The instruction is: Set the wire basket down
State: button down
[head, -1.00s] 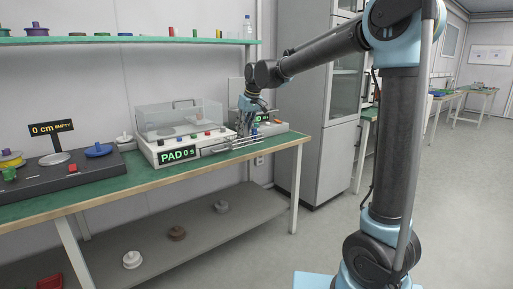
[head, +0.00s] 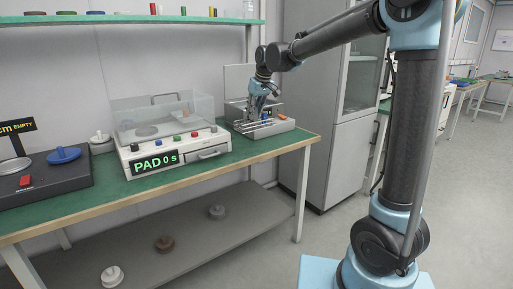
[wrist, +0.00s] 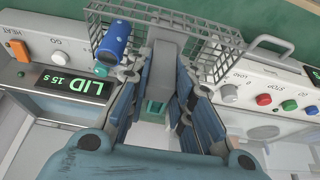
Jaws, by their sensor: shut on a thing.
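My gripper (head: 260,100) is above the small light-grey machine (head: 281,127) at the right end of the bench. The wire basket (head: 250,124) hangs at its fingers, over or at the top of that machine; I cannot tell whether it touches. In the wrist view the gripper (wrist: 160,105) is shut on the grey upright of the basket (wrist: 222,38). The basket's wire mesh spreads to both sides, and a blue dotted cylinder (wrist: 116,38) shows at its left part. The machine's LID display (wrist: 72,85) reads 15 s.
A raised panel (head: 238,80) stands behind the machine. Left of it is the PAD machine (head: 165,150) with a clear cover (head: 160,112) and buttons. A dark unit with a blue disc (head: 64,155) is further left. The bench's front strip (head: 120,195) is clear.

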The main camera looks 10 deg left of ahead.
jog(key=shift+w, duration=0.5)
jog(key=shift+f, duration=0.1)
jog(key=shift+s+f, duration=0.1)
jog(key=shift+f, duration=4.8)
jog(key=c, duration=1.4)
grip_release()
